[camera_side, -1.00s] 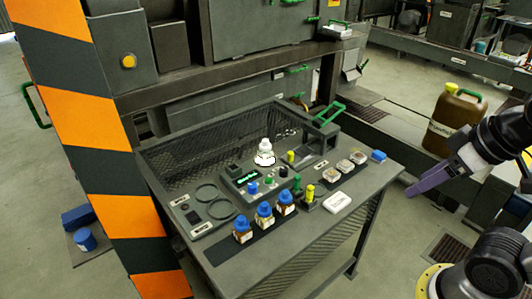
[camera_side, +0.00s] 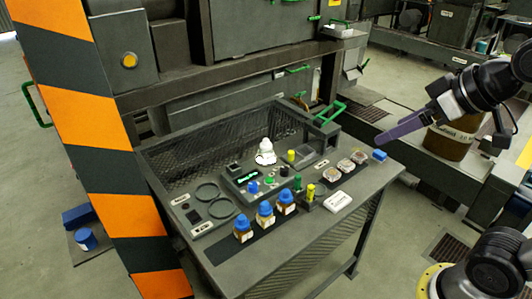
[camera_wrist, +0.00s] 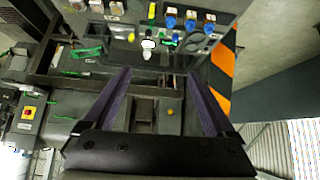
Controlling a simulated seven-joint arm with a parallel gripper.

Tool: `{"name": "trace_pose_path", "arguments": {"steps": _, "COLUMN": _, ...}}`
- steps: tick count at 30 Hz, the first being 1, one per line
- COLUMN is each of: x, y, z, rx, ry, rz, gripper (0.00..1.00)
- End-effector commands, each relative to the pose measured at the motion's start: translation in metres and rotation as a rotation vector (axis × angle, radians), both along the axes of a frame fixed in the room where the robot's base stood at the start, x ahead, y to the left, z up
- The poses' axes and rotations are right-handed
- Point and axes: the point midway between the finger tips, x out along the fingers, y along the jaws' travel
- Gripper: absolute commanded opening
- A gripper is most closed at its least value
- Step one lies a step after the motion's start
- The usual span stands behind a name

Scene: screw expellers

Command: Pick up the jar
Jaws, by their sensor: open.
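Three blue-capped brown jars (camera_side: 265,215) stand in a row on a dark strip at the table's front. They also show upside down at the top of the wrist view (camera_wrist: 190,21). Three small round containers with pale lids (camera_side: 345,166) sit in a row at the table's right; I cannot tell which item is the jar meant. My gripper (camera_side: 380,142) has purple fingers and is up to the right of the table, apart from everything on it. In the wrist view my gripper (camera_wrist: 158,75) has its two fingers wide apart with nothing between them.
The dark table (camera_side: 250,270) has a mesh guard (camera_side: 190,155) behind. Green and yellow pegs (camera_side: 308,194), a white box (camera_side: 338,201) and a blue block (camera_side: 380,155) are nearby. A brown canister (camera_side: 455,135) is behind my gripper.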

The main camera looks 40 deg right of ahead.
Motion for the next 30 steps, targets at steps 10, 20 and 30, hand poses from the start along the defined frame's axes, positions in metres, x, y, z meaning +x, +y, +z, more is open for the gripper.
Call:
{"name": "trace_pose_path", "arguments": {"steps": 10, "x": 0.161, "y": -0.006, "z": 0.035, "rx": -0.006, "ry": -0.065, "rz": 0.007, "gripper": 0.90}}
{"name": "trace_pose_path", "arguments": {"steps": 20, "x": 0.306, "y": -0.022, "z": -0.032, "rx": -0.005, "ry": -0.025, "rz": -0.009, "gripper": 0.90}}
{"name": "trace_pose_path", "arguments": {"steps": 30, "x": 0.372, "y": -0.038, "z": -0.166, "rx": 0.008, "ry": 0.132, "rz": -0.034, "gripper": 0.90}}
